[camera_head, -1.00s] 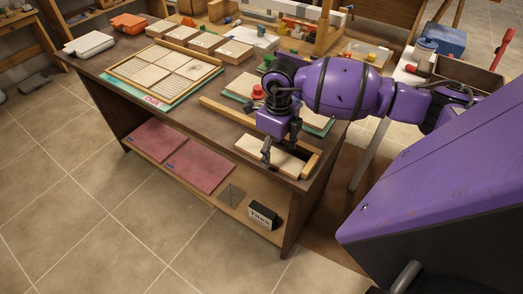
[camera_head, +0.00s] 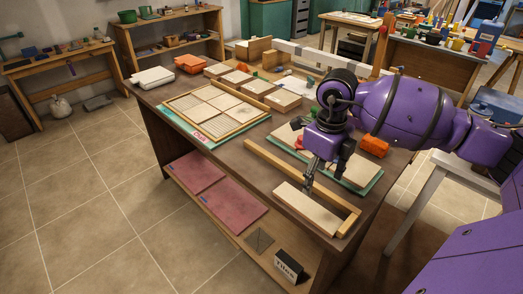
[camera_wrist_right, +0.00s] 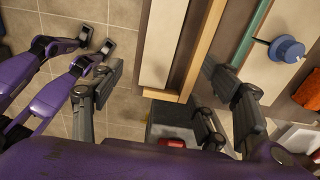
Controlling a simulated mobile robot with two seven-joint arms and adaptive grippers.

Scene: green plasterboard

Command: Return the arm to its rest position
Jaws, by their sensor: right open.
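My right gripper (camera_head: 325,172) hangs from the purple arm that comes in from the right. It is open and empty, above the work table (camera_head: 222,168). Below it a pale rectangular tile (camera_head: 303,211) lies against an L-shaped wooden stop (camera_head: 280,170) near the table's front right corner. In the wrist view the open fingers of the right gripper (camera_wrist_right: 168,78) stand apart, with the tile (camera_wrist_right: 160,40) and wooden stop beyond them.
A wooden frame with pale tiles (camera_head: 218,112) lies on a green board at the table's left. Behind my gripper lie another green-edged board (camera_head: 363,190) and an orange object (camera_head: 374,146). A shelf below holds dark red panels (camera_head: 232,207) and a black box (camera_head: 288,268).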

